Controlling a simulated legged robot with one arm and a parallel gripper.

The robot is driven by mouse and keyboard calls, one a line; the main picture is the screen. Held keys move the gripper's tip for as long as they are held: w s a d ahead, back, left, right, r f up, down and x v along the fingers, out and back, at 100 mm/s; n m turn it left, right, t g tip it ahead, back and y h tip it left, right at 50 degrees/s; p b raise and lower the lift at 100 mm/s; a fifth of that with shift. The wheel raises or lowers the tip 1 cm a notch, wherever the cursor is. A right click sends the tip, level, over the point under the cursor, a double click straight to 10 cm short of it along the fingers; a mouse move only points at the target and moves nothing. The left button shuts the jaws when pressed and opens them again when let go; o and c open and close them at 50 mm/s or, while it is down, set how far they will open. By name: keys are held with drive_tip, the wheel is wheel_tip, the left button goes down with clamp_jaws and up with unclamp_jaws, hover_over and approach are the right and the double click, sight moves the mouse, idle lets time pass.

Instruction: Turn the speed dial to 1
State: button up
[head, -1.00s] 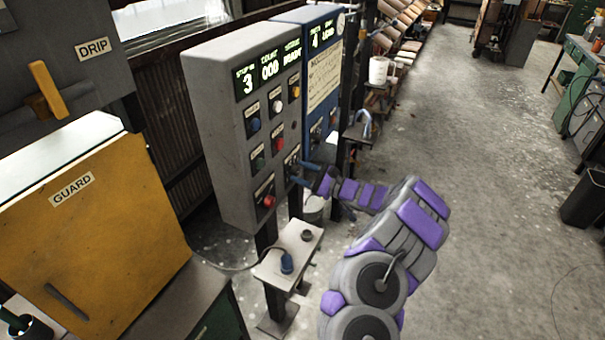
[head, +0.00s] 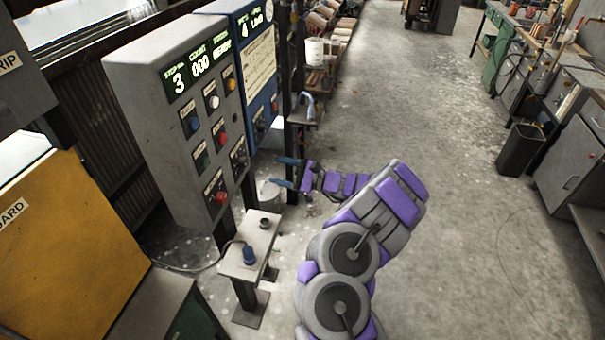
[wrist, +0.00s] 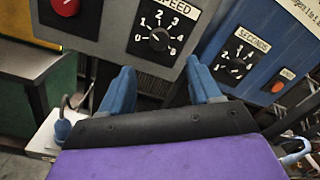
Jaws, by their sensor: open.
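The speed dial (wrist: 158,39) is a black knob on a black plate on the grey control box, under a "SPEED" label and ringed by white numbers. It also shows in the head view (head: 239,157), low on the box's right side. I cannot make out for sure which number its pointer faces. In the head view my gripper (head: 284,172) is right of the box, clear of the dial.
A blue box (head: 257,60) with a "SECONDS" dial (wrist: 236,66) stands beside the grey one. A red button (head: 220,197) is left of and below the speed dial. A small stand (head: 245,262) with a blue plug is below. Open floor lies to the right.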

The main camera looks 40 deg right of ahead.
drive_tip(key=v, duration=0.7)
drive_tip(key=shift+p, duration=0.45)
drive_tip(key=shift+f, duration=0.1)
